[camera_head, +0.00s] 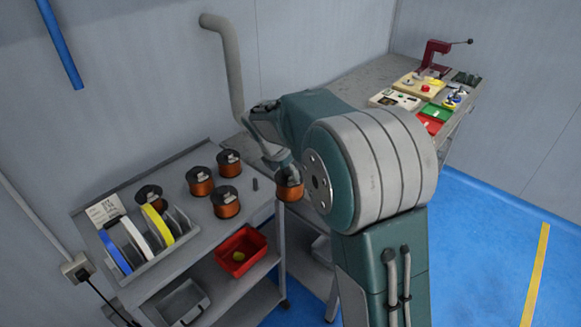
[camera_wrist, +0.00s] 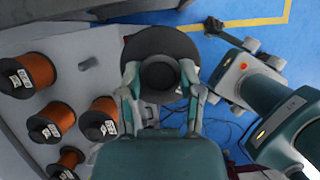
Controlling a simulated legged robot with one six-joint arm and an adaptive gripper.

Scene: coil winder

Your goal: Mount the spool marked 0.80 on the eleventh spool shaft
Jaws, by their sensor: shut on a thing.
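My gripper (camera_wrist: 160,76) is shut on a spool (camera_wrist: 153,45), seen end-on in the wrist view with its dark flange and round centre hub between the two fingers. In the head view the held spool (camera_head: 289,190), with copper wire, hangs below my gripper (camera_head: 283,163), beside the right edge of the cart top. Several similar copper spools (camera_head: 225,202) stand on the cart, each with a white label too small to read. A short bare upright peg (camera_head: 255,184) stands right of them; it also shows in the wrist view (camera_wrist: 88,64). No numbered spool shafts can be made out.
The grey cart (camera_head: 190,233) also bears a rack with blue, white and yellow reels (camera_head: 150,225). A red bin (camera_head: 241,250) is on its lower shelf. A bench (camera_head: 365,78) at the back carries a dark red hand press (camera_head: 432,60) and small trays. Blue floor is open at right.

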